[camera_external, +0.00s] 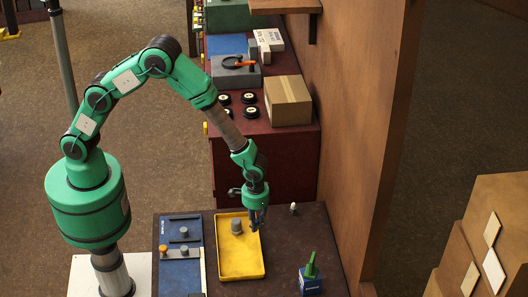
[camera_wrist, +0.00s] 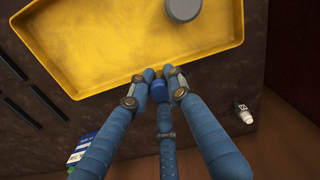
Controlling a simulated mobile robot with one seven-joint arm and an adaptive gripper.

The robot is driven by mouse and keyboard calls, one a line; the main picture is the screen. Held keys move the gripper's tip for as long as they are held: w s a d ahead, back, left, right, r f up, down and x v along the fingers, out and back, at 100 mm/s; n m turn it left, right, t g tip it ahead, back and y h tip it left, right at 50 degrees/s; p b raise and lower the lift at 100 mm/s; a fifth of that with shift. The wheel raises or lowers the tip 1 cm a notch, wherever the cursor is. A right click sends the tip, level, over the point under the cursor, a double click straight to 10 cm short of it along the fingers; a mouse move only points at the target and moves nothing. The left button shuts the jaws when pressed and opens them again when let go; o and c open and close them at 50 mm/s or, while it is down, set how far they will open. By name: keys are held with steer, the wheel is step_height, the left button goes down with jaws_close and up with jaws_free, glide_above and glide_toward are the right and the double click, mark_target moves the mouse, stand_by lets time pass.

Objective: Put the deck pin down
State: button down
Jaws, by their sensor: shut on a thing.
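My gripper (camera_external: 256,222) hangs fingers down by the right side of the yellow tray (camera_external: 240,262). In the wrist view its blue fingers (camera_wrist: 160,84) are closed together at the tray's near rim. A small dark blue rounded piece (camera_wrist: 158,92) shows between the fingertips, apparently the deck pin; most of it is hidden by the fingers. The yellow tray (camera_wrist: 95,55) fills the upper part of the wrist view. A grey cylinder (camera_external: 236,227) stands in the tray, apart from the fingers, and also shows in the wrist view (camera_wrist: 184,9).
A blue board (camera_external: 181,262) with grey parts lies left of the tray. A small white-capped bottle (camera_external: 292,209) stands to the right. A blue block with a green top (camera_external: 310,280) stands front right. A wooden wall (camera_external: 350,120) rises along the right edge.

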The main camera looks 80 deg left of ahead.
steer(key=s+d, duration=0.1)
steer(key=s, duration=0.2)
steer(key=s+d, duration=0.2)
steer(key=s, duration=0.1)
steer(key=s+d, duration=0.2)
steer(key=s, duration=0.1)
steer(key=shift+s+d+b, duration=0.1)
steer(key=shift+s+b, duration=0.15)
steer(key=shift+b, duration=0.1)
steer(key=shift+n, duration=0.5)
steer(key=s+d, duration=0.1)
steer(key=s, duration=0.2)
steer(key=s+d, duration=0.1)
steer(key=s, duration=0.3)
steer(key=s+d, duration=0.1)
steer(key=s, duration=0.3)
steer(key=shift+s+f+b, duration=0.25)
steer(key=shift+b, duration=0.1)
steer(key=shift+w, duration=0.1)
glide_above(241, 273)
steer(key=shift+w+d+f, duration=0.1)
steer(key=shift+f, duration=0.65)
steer(key=shift+f, duration=1.75)
steer(key=shift+f+b, duration=0.2)
steer(key=shift+b, duration=0.1)
